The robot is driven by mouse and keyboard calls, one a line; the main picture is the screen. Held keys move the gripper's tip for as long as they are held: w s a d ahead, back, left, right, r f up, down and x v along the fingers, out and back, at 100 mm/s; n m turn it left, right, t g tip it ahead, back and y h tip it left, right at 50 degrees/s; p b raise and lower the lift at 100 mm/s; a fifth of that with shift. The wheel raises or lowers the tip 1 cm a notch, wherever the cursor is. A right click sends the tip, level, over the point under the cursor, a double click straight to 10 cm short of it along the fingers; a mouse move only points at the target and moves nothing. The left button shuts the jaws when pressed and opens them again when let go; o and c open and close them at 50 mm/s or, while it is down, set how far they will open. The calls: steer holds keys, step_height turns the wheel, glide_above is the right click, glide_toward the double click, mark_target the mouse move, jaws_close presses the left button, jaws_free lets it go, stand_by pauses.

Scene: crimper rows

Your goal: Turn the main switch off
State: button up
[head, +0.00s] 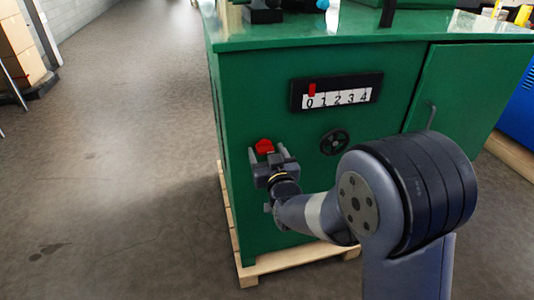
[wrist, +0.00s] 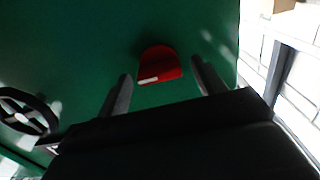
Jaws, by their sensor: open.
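The main switch is a red knob (head: 264,147) on the front of a green cabinet (head: 250,210), near its left edge. In the wrist view the red knob (wrist: 159,65) has a white mark on its lower left part. My gripper (head: 268,157) is in front of the knob, its fingers pointing at the cabinet. In the wrist view my gripper (wrist: 160,85) is open, one finger on each side of the knob, with gaps between. I cannot tell whether the fingertips reach past the knob's face.
A black handwheel (head: 335,141) sits right of the knob; it also shows in the wrist view (wrist: 28,111). Above is a number scale (head: 336,98) with a red pointer at 0. A cabinet door handle (head: 431,117) is further right.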

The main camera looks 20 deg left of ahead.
steer(key=shift+w+a, duration=0.1)
steer(key=shift+c, duration=0.2)
steer(key=c, duration=0.9)
steer(key=shift+c, duration=0.2)
steer(key=n+b, duration=0.2)
steer(key=shift+f+n+b, duration=0.15)
steer(key=shift+n+b, duration=0.25)
steer(key=n+b, duration=0.3)
steer(key=n, duration=0.2)
steer(key=shift+a+n, duration=0.1)
steer(key=shift+n, duration=0.2)
steer(key=n+b, duration=0.1)
steer(key=n, duration=0.3)
steer(key=shift+n+b, duration=0.3)
steer(key=shift+n, duration=2.4)
